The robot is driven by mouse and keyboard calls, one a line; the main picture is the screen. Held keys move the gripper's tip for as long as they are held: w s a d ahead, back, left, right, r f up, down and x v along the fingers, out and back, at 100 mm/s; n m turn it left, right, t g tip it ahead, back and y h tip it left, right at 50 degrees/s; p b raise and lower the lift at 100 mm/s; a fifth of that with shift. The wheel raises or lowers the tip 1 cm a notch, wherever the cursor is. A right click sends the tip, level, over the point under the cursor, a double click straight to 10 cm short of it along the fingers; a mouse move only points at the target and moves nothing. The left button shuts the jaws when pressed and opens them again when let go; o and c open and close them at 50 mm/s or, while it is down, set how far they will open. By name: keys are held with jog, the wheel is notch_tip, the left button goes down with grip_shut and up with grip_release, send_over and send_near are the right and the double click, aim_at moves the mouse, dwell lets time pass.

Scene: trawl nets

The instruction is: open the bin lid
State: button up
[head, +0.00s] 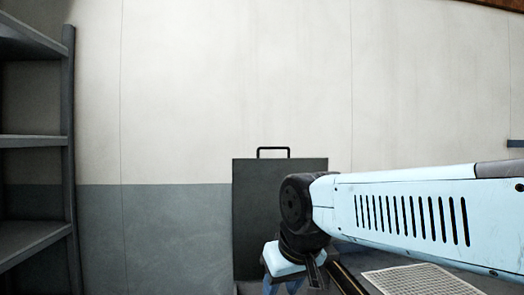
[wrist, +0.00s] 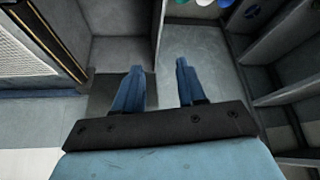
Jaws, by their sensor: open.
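A dark grey flat panel (head: 262,205) with a black bar handle (head: 272,149) on its top edge stands upright against the wall in the head view. It looks like the bin lid, raised. The bin body below it cannot be made out in the head view. My gripper (wrist: 160,67) is open, with two blue fingers apart and nothing between them in the wrist view. In the head view my wrist and part of the gripper are in front of the panel's lower right; the fingertips are cut off by the bottom edge. I cannot tell whether they touch anything.
A dark shelf rack (head: 35,140) stands at the left in the head view. Dark shelves (wrist: 285,50) also show at the right in the wrist view. Grey floor (wrist: 205,42) is clear beyond the fingers.

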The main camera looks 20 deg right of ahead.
jog(key=w+d+r+m+t+y, duration=0.2)
jog(key=w+r+m, duration=0.2)
jog(key=w+r, duration=0.75)
jog(key=w+d+r+m+t+y, duration=0.15)
jog(key=w+r+m, duration=0.25)
jog(key=w, duration=1.4)
jog(key=m+t+h, duration=0.2)
jog(key=m+t, duration=0.6)
jog(key=m, duration=0.1)
send_near(274, 148)
jog(key=shift+g+y, duration=0.25)
jog(key=w, duration=0.7)
jog(key=w+a+f, duration=0.1)
jog(key=w, duration=0.2)
jog(key=shift+w, duration=0.3)
grip_shut()
